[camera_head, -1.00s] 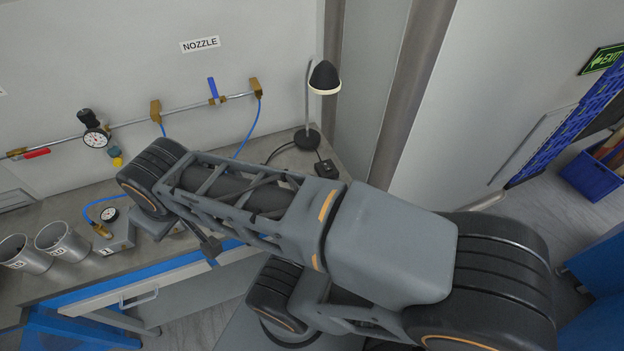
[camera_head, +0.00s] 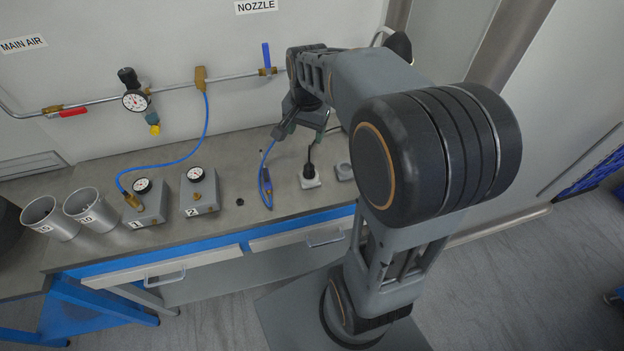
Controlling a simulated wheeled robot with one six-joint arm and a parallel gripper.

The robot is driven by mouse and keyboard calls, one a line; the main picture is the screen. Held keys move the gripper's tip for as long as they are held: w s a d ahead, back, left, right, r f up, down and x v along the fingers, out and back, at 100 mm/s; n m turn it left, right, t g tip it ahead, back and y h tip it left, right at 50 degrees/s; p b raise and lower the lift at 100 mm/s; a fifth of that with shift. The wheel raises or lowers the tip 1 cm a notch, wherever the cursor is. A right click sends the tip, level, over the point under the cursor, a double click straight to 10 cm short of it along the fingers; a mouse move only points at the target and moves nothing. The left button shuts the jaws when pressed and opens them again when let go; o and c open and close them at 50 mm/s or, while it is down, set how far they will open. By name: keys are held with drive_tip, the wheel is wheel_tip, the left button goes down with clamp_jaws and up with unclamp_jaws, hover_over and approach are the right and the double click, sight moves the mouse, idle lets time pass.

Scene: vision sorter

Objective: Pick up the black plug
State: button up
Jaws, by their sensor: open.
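The black plug (camera_head: 310,167) stands upright in a light grey square socket block (camera_head: 310,181) on the workbench, right of centre. A thin black cord seems to rise from it. My gripper (camera_head: 300,131) is above and just behind the plug in the picture, pointing down, with its jaws apart and nothing seen between them. The plug shows below the gripper, and I see no contact. Their exact distance in depth is hard to tell.
A blue air hose (camera_head: 266,180) lies just left of the socket block. Gauge boxes (camera_head: 201,193) and metal cups (camera_head: 90,211) stand farther left. My arm hides most of the lamp (camera_head: 398,45).

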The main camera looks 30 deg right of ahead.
sight(309, 163)
drive_tip(key=w+d+f+m, duration=0.1)
drive_tip(key=f, duration=0.3)
drive_tip(key=w+d+f+m, duration=0.1)
drive_tip(key=f, duration=0.4)
drive_tip(key=w+d+f+m+g+b, duration=0.1)
drive_tip(key=f, duration=0.3)
drive_tip(key=shift+w+f, duration=0.3)
drive_tip(key=shift+f, duration=0.05)
drive_tip(key=shift+a+f+p, duration=0.15)
drive_tip(key=shift+f+p, duration=0.2)
drive_tip(key=shift+f, duration=1.15)
drive_tip(key=shift+a+f+p, duration=0.1)
drive_tip(key=shift+f+p, duration=0.25)
drive_tip(key=shift+f, duration=1.15)
drive_tip(key=c, duration=1.1)
